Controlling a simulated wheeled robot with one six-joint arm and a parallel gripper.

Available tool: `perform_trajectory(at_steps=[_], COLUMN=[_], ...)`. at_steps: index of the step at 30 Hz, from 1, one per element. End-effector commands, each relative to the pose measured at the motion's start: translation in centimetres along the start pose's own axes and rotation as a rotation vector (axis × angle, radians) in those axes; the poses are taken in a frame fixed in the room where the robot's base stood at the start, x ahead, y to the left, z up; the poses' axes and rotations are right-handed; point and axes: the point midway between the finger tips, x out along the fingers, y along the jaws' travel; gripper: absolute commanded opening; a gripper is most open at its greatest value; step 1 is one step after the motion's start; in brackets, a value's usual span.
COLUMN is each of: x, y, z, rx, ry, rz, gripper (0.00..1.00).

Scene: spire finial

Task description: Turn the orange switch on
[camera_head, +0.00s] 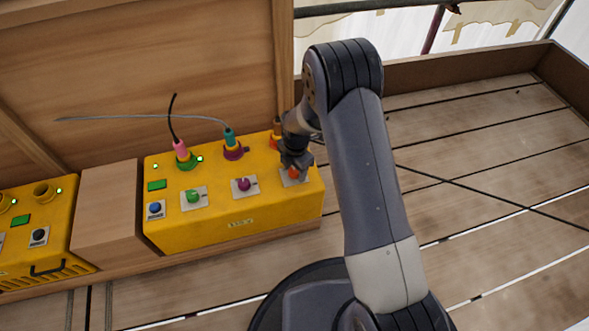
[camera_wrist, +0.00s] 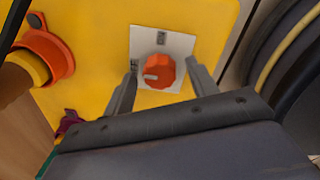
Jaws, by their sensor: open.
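The orange switch (camera_wrist: 159,72) is a faceted round knob on a white square plate (camera_wrist: 178,42) with dark markings. In the wrist view it sits between and just beyond my gripper's (camera_wrist: 163,83) two open fingers. A light mark on the knob points toward the left of that view. In the head view the orange switch (camera_head: 294,173) is at the right end of the top of the yellow box (camera_head: 232,235). My gripper (camera_head: 296,163) is directly over it there and hides part of it. I cannot tell whether the fingers touch the knob.
The box also bears a green knob (camera_head: 194,196), a purple knob (camera_head: 244,184), a blue button (camera_head: 155,208) and sockets with pink (camera_head: 181,148) and teal (camera_head: 230,137) plugs. An orange socket (camera_wrist: 48,58) is near my gripper. A wooden wall (camera_head: 140,60) stands behind.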

Motion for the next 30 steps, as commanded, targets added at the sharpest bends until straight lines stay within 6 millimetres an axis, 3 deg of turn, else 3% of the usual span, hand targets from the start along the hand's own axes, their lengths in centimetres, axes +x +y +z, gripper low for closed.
perform_trajectory(at_steps=[6,22,30], x=[-0.04,-0.06,-0.09], y=[0.01,0.00,-0.01], z=[0.00,0.00,-0.01], rx=[0.000,0.000,0.029], ry=[0.000,0.000,-0.001], rz=[0.000,0.000,0.000], gripper=[0.53,0.10,0.10])
